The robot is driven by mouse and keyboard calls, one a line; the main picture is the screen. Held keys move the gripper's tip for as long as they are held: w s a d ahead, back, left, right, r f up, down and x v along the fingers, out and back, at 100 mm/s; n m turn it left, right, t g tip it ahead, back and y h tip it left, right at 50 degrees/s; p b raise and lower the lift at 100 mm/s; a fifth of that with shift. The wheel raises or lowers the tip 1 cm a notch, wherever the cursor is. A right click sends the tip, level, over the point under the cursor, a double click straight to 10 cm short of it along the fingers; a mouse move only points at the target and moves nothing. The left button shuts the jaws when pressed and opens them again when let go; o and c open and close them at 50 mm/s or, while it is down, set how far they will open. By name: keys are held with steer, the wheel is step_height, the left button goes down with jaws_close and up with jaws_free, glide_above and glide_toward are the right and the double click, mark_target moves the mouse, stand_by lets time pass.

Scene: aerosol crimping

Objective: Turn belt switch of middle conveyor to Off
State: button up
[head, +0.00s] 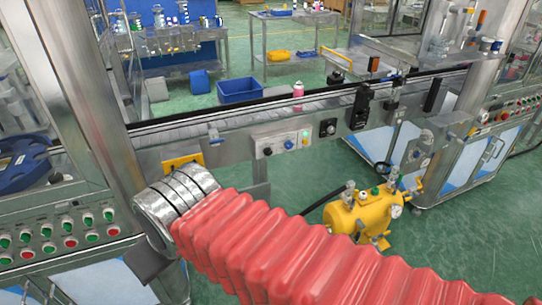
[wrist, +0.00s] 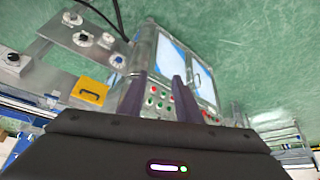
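The middle conveyor (head: 235,120) runs across the head view. A grey control box (head: 285,145) on its front side carries a dark knob, a blue button and a pale one. A separate black rotary knob (head: 328,128) sits on a plate to its right. I cannot tell which is the belt switch or read any setting. In the wrist view, several round knobs (wrist: 107,40) show on grey metal at upper left. My gripper (wrist: 158,82) shows there as two purple fingers standing apart with nothing between them. In the head view the fingers are hidden; only my arm shows.
A button panel (head: 70,235) stands at lower left of the head view. A yellow tank (head: 360,215) stands on the floor right of my arm. A yellow plate (head: 183,160) is on the conveyor side. A pink can (head: 298,89) stands at the belt. A blue crate (head: 240,91) lies behind.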

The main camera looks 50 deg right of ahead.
steer(key=o, duration=0.3)
steer(key=shift+w+d, duration=0.15)
steer(key=shift+w, duration=0.15)
steer(key=shift+o, duration=0.4)
steer(key=w+d+f+m+t+h, duration=0.1)
steer(key=w+d+m, duration=0.3)
steer(key=w+d, duration=0.8)
steer(key=shift+w+d+t+h, duration=0.3)
steer(key=shift+w+t+h, duration=0.2)
steer(key=shift+t+h, duration=0.3)
steer(key=w+d+f+m+t+h, duration=0.1)
steer(key=w+d+f+m, duration=0.15)
steer(key=d, duration=0.65)
steer(key=w+d+f+m+t+h, duration=0.1)
steer(key=w+d+f+h, duration=0.2)
steer(key=d, duration=0.5)
steer(key=w+d+f+m+t, duration=0.1)
steer(key=w+d+f+m, duration=0.2)
steer(key=d, duration=0.6)
steer(key=s+d+f+m+t+h, duration=0.2)
steer(key=s+d+f+m+t, duration=0.2)
steer(key=s+d+f, duration=0.8)
steer(key=shift+d+f+m, duration=0.5)
steer(key=shift+f+m, duration=0.25)
steer(key=shift+f, duration=0.05)
